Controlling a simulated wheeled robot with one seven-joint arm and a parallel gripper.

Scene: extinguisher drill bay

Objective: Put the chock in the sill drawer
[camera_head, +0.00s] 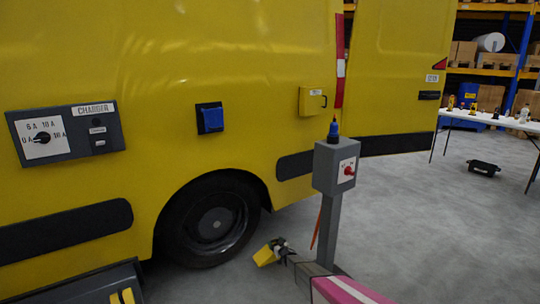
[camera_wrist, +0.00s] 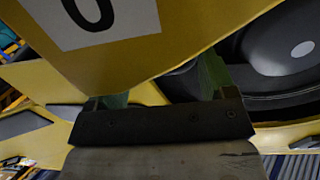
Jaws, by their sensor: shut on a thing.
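The chock (camera_head: 264,256) is a yellow wedge held low in front of the van's rear wheel. My gripper (camera_head: 279,246) is shut on it. In the wrist view the chock (camera_wrist: 140,50) fills the upper middle, with a white label marked 0, and green finger pads show on either side of my gripper (camera_wrist: 163,88). A dark, open-topped box shape (camera_head: 75,284) at the bottom left, below the van's side, looks like the sill drawer. It is cut off by the picture edge, and yellow pieces (camera_head: 122,296) show at its right end.
The yellow van's wheel (camera_head: 212,220) is behind the chock. A grey post with a red-knobbed box (camera_head: 335,165) stands close to my arm. A charger panel (camera_head: 65,135) is on the van's side. A white table (camera_head: 490,121) stands far right; the floor between is mostly clear.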

